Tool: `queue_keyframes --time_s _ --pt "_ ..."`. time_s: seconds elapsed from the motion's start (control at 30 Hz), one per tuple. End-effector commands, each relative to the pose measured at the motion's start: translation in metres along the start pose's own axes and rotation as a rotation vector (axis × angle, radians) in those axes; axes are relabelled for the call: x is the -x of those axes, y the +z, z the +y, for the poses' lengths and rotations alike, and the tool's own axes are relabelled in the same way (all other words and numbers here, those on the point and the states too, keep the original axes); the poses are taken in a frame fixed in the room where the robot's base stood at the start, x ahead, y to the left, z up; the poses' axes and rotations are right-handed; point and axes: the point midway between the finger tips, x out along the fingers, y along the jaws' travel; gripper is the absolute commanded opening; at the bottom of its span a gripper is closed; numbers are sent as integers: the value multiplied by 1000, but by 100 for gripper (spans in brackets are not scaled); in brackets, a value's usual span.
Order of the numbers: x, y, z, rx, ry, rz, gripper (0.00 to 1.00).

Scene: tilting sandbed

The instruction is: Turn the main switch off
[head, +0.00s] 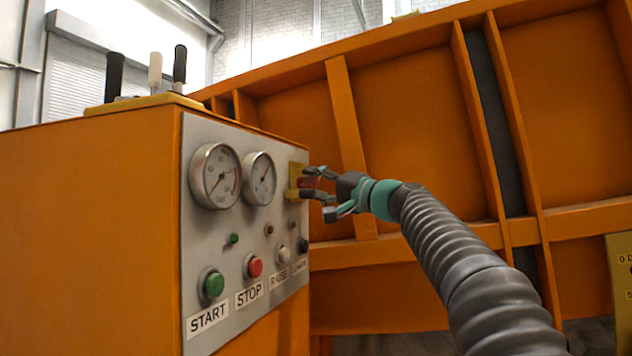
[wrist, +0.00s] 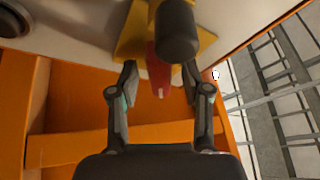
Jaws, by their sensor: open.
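The main switch is a red handle on a yellow plate (head: 294,181) at the right end of the grey control panel. In the wrist view the red handle (wrist: 158,78) points down from the yellow plate (wrist: 132,40). My gripper (head: 316,184) is open at the switch, and in the wrist view its fingers (wrist: 160,82) stand on either side of the red handle. A dark rounded knob (wrist: 177,30) hides part of the plate and handle there. I cannot tell whether a finger touches the handle.
The panel (head: 225,255) carries two gauges (head: 215,176), a green START button (head: 212,285), a red STOP button (head: 254,267) and smaller buttons. Several levers (head: 155,72) stand on top of the orange cabinet (head: 90,230). The tilted orange sandbed (head: 420,130) rises behind my arm.

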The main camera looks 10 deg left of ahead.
Motion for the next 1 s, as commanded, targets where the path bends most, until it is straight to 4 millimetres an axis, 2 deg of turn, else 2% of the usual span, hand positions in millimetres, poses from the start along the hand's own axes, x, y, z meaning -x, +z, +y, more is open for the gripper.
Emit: queue_keyframes --time_s 0.2,0.4,0.73,1.0 --pt "0 0 0 0 0 0 48" --pt "0 0 0 0 0 0 0" --pt "0 1 2 25 -11 0 0" --pt "0 2 7 156 -66 2 0"
